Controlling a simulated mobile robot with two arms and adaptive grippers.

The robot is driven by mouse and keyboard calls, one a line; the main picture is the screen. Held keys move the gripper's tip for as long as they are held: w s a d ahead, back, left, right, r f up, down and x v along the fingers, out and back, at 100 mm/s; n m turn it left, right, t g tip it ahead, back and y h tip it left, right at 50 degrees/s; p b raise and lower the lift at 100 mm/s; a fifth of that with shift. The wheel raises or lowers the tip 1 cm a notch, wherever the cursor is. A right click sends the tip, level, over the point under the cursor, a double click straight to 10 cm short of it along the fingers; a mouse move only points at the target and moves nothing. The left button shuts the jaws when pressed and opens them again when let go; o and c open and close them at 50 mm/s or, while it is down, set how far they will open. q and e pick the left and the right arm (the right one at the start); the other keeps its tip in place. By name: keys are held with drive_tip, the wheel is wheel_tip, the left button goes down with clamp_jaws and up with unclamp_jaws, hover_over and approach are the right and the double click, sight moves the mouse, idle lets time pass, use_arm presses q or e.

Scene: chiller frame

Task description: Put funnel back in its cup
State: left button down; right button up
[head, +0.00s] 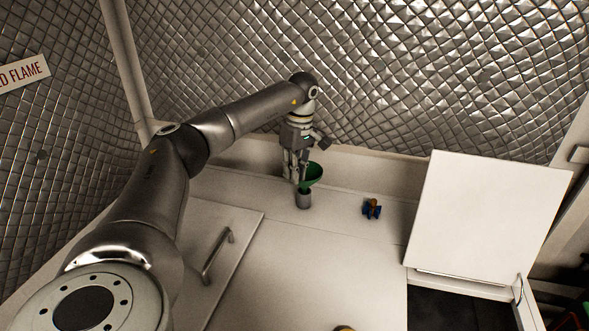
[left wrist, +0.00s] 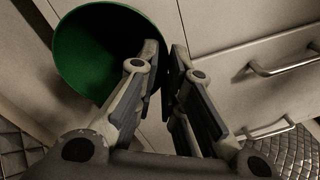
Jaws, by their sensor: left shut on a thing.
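The green funnel (head: 313,173) is at the back of the white worktop, wide mouth up and somewhat tilted. The small grey cup (head: 304,200) stands on the worktop directly below it in the head view. My left gripper (head: 297,174) points down and is shut on the funnel at its side. In the left wrist view, the funnel's green bowl (left wrist: 95,50) lies against the left finger of my gripper (left wrist: 165,60). The funnel's lower end is hidden, so I cannot tell whether it is inside the cup. My right gripper is out of view.
A white lid (head: 485,215) stands open at the right above a dark opening (head: 455,300). A closed panel with a handle (head: 217,255) is at left. The quilted metal wall (head: 420,75) rises behind.

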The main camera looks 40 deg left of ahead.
use_arm(q)
drive_tip(key=shift+f, duration=0.8)
drive_tip(key=c, duration=1.5)
unclamp_jaws()
drive_tip(key=shift+o, duration=0.2)
wheel_tip(320, 180, up, 12)
drive_tip(key=w, duration=0.1)
drive_tip(key=shift+d, duration=0.15)
drive_tip(key=shift+f, duration=0.1)
